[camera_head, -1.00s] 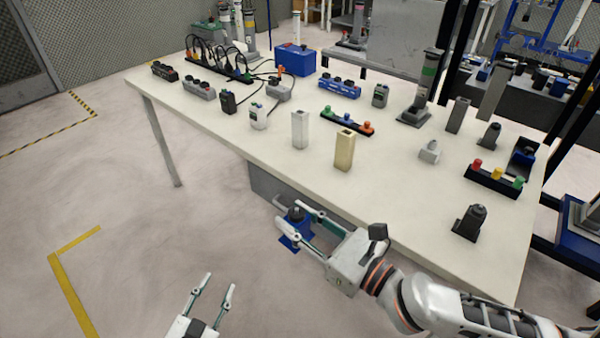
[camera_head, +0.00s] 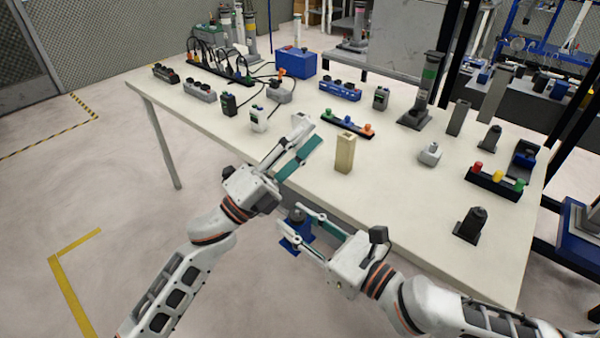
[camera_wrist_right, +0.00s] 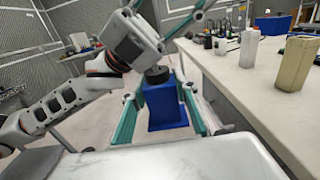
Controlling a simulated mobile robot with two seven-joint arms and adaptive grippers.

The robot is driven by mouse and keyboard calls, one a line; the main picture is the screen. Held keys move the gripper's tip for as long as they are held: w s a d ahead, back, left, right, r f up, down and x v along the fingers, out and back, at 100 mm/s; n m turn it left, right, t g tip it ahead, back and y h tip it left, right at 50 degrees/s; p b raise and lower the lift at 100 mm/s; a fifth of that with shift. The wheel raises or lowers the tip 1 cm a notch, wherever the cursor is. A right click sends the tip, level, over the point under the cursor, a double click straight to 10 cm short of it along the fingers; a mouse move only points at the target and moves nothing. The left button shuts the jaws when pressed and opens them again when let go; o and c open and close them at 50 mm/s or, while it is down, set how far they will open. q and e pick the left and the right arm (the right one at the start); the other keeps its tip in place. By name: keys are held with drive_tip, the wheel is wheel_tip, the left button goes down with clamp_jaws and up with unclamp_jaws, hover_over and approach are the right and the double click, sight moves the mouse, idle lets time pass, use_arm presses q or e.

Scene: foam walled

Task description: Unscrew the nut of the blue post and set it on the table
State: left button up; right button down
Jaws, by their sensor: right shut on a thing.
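The blue post (camera_head: 296,240) is a short blue block with a dark round nut (camera_head: 297,214) on its top. My right gripper (camera_head: 300,230) is shut on the post and holds it upright off the table's near edge. In the right wrist view the blue post (camera_wrist_right: 166,110) stands between the green finger pads, with the black nut (camera_wrist_right: 157,75) on top. My left gripper (camera_head: 308,133) is open and empty, above the near table edge, beyond and higher than the post. Its fingers also show at the top of the right wrist view.
The white table (camera_head: 390,195) carries a beige square post (camera_head: 345,153), a dark post (camera_head: 470,226) and a strip with coloured knobs (camera_head: 494,181). Another knob strip (camera_head: 347,124) lies farther back. My left gripper partly hides a white post. The table's front middle is clear.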

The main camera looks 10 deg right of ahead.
use_arm(q)
drive_tip(key=s+d+r+m+g, duration=0.6)
drive_tip(key=d+r+m+g, duration=0.3)
drive_tip(key=m+g, duration=0.65)
drive_tip(key=s+d+f+m+g+y, duration=0.25)
drive_tip(key=s+m+y, duration=0.5)
drive_tip(key=m, duration=0.45)
drive_tip(key=m+t+y, duration=0.7)
drive_tip(key=m+y, duration=0.5)
drive_tip(key=y, duration=0.2)
approach(297, 227)
drive_tip(key=shift+w+d+r, duration=0.65)
drive_tip(key=shift+d, duration=0.15)
drive_tip(key=shift+w+a+f+m, duration=0.15)
drive_tip(key=shift+a+f+m, duration=0.1)
drive_tip(key=shift+f, duration=3.7)
